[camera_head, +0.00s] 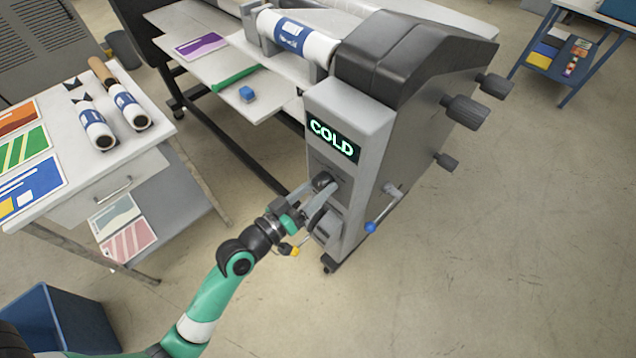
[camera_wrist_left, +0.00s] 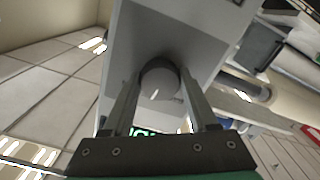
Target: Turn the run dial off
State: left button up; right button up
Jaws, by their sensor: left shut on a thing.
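The run dial (camera_head: 322,181) is a dark round knob on the front of the grey laminator (camera_head: 352,108), just below a display (camera_head: 334,139) that reads COLD in green. My left gripper (camera_head: 318,190) reaches the dial from the front, and its two fingers are closed around it. In the left wrist view the dial (camera_wrist_left: 160,82) sits between the fingers of my left gripper (camera_wrist_left: 160,90), with a finger along each side. The dial's pointer marking cannot be made out. My right gripper is not in view.
A blue-tipped lever (camera_head: 371,227) sticks out at the laminator's lower right. Dark knobs (camera_head: 465,111) project from its right side. A white table (camera_head: 75,150) with rolls and prints stands left, above a blue bin (camera_head: 62,322).

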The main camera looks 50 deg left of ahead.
pick_arm(q)
jog(key=shift+n, duration=0.6)
jog(key=o, duration=1.4)
jog(key=shift+s, duration=0.1)
jog(key=s+b, duration=0.1)
jog(key=s, duration=0.6)
jog(key=s+b, duration=0.1)
jog(key=s, duration=0.3)
jog(key=shift+s+d+b, duration=0.25)
jog(key=shift+d+b, duration=0.1)
